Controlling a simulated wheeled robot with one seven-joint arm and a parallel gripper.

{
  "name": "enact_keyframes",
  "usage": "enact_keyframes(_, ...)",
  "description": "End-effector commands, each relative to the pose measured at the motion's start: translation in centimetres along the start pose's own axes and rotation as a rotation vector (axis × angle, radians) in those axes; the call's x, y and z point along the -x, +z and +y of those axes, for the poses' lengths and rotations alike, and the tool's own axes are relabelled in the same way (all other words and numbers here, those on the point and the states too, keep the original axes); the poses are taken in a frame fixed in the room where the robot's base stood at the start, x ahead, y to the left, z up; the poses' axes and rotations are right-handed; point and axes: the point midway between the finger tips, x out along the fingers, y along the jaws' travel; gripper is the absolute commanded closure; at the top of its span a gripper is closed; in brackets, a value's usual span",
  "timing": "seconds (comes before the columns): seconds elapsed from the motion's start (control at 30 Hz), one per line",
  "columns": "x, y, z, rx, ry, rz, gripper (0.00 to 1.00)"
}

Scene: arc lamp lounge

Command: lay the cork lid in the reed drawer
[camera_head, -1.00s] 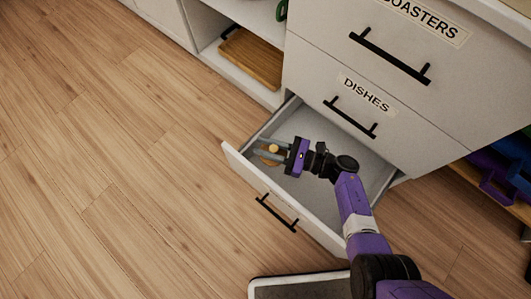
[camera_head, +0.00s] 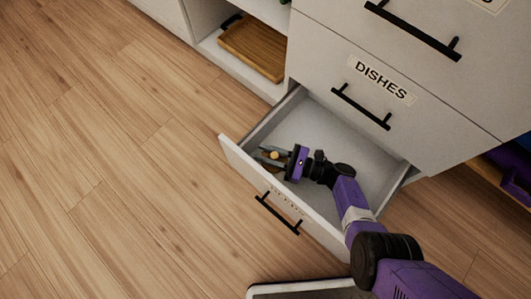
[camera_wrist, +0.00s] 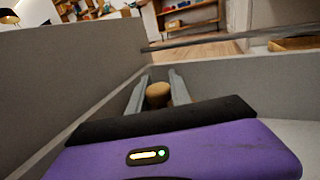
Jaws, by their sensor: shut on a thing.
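The cork lid (camera_wrist: 158,93) is a small round tan piece between the two grey fingers of my gripper (camera_wrist: 157,86). In the head view the lid (camera_head: 273,155) shows as a tan spot at my gripper (camera_head: 271,158), which is shut on it. Both are inside the open bottom drawer (camera_head: 318,127), near its front left corner. The drawer's front label is seen edge-on and is hard to read. I cannot tell whether the lid touches the drawer floor. The rest of the drawer looks empty.
The closed drawer above is labelled DISHES (camera_head: 382,82), with a black bar handle (camera_head: 360,107). A wooden board (camera_head: 254,47) lies on an open shelf at the left. A dark-topped, pale-rimmed object (camera_head: 310,290) is at the bottom edge. Wood floor at the left is clear.

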Motion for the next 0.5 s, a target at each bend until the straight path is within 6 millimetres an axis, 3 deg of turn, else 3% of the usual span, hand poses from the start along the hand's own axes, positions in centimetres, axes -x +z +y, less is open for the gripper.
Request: enact_keyframes(0.5,-0.01,-0.93,-0.09,-0.002,-0.002,0.0,1.0)
